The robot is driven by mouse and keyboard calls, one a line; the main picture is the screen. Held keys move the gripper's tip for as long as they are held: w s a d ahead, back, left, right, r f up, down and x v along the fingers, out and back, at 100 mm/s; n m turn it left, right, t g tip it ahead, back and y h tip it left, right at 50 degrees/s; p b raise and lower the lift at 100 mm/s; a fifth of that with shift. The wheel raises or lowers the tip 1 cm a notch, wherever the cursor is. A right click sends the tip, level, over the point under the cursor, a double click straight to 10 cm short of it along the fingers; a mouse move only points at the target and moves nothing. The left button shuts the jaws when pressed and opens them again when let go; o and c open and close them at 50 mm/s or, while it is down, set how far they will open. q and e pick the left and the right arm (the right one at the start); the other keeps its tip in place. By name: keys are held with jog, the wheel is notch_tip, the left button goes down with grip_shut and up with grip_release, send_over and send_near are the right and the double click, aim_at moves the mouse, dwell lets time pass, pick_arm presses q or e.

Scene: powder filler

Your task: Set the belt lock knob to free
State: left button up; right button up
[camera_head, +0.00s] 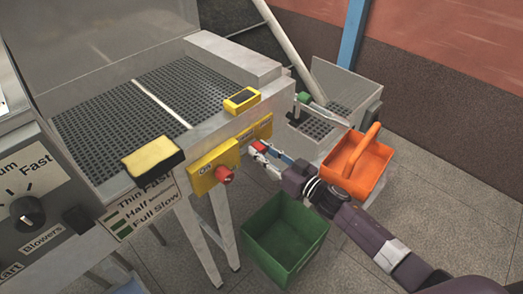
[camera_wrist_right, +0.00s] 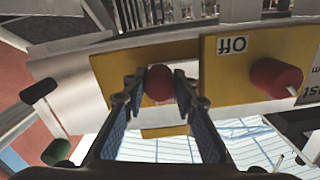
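A yellow panel (camera_head: 262,131) is on the machine's front edge. In the right wrist view, a round red knob (camera_wrist_right: 159,83) stands in front of the yellow plate, between the fingertips of my right gripper (camera_wrist_right: 159,88). The fingers are apart on either side of it, and I cannot tell whether they touch it. In the head view, my right gripper (camera_head: 268,150) is at this panel and hides part of it. The knob's pointer and setting are not readable. A second red knob (camera_head: 224,174) sits on the left yellow plate (camera_head: 204,178), marked "Off" in the wrist view. My left gripper is not seen.
A green bin (camera_head: 285,236) stands on the floor below the gripper. A yellow-black block (camera_head: 152,160) and a smaller yellow one (camera_head: 241,100) lie on the machine's edge.

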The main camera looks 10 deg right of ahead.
grip_shut()
jog(key=shift+w+d+b, duration=0.2)
jog(key=shift+w+d, duration=0.45)
jog(key=shift+d, duration=0.3)
jog(key=shift+w+d+b, duration=0.2)
jog(key=shift+w+d, duration=0.4)
jog(key=shift+d, duration=0.35)
jog(key=shift+o, duration=2.1)
grip_release()
jog(key=o, duration=0.4)
jog(key=shift+d, duration=0.1)
jog(key=shift+s, duration=0.3)
jog(key=v, duration=1.1)
jog(key=shift+s+d, duration=0.2)
jog(key=shift+d, duration=0.1)
